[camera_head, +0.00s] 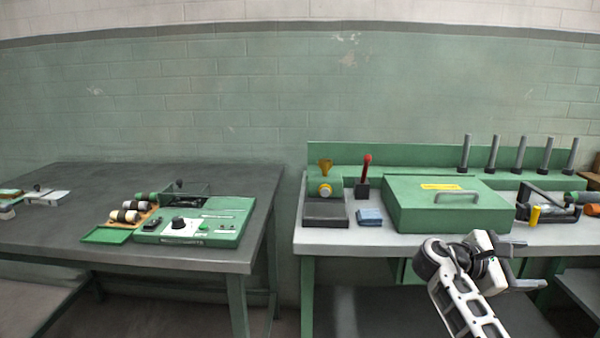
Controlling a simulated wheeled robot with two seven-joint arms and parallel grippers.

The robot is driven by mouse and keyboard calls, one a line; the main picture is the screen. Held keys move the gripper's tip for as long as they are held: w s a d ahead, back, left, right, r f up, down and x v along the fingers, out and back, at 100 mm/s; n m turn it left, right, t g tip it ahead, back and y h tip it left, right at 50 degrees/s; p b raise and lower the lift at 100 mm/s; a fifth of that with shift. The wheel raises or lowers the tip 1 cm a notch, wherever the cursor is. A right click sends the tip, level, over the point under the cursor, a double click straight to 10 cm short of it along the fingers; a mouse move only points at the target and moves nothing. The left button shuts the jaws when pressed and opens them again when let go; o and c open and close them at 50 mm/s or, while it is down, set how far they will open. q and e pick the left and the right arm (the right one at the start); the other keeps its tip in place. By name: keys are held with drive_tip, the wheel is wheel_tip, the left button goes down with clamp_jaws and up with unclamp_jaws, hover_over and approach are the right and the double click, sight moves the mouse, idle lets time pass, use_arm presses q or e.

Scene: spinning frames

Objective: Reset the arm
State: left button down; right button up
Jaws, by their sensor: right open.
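My right gripper (521,270) is in front of the right bench, a little below the level of its top in the picture. My white right arm comes up from the bottom edge. It overlaps the bench's front edge in the picture and I see it touching nothing. My left gripper and left arm are not in view.
The right bench (395,238) carries a green box with a handle (440,212), a black block (326,214), a red-topped lever (366,172) and several upright rods. The dark left table (70,236) holds a green control panel (228,218). A gap separates the two.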

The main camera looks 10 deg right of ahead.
drive_tip(key=w+a+f+m+t+y, duration=0.1)
drive_tip(key=w+a+f+t+y, duration=0.2)
drive_tip(key=w+t, duration=0.4)
drive_tip(key=w+a+f+m+t+y, duration=0.1)
drive_tip(key=w+a+f+t+y, duration=0.1)
drive_tip(key=w+a+t+y, duration=0.45)
drive_tip(key=w+a+r+m+t+y, duration=0.5)
drive_tip(key=w+a+m, duration=0.1)
drive_tip(key=w+a, duration=0.15)
drive_tip(key=s+a+f+g+y, duration=0.1)
drive_tip(key=s+a+f, duration=0.25)
drive_tip(key=f, duration=0.25)
drive_tip(key=s+a+f+y, duration=0.1)
drive_tip(key=s+a+f, duration=0.2)
drive_tip(key=s+f, duration=0.15)
drive_tip(key=s+a+f+g+y, duration=0.1)
drive_tip(key=s+a+f, duration=0.3)
drive_tip(key=s, duration=0.5)
drive_tip(key=s+a+f+g+y, duration=0.1)
drive_tip(key=s+a+f, duration=0.4)
drive_tip(key=s, duration=0.5)
drive_tip(key=s+a+f+g+y, duration=0.1)
drive_tip(key=s+a+f, duration=0.3)
drive_tip(key=s, duration=0.6)
drive_tip(key=shift+s+a+f+g, duration=0.2)
drive_tip(key=shift+s+a+g, duration=0.05)
drive_tip(key=shift+g, duration=0.5)
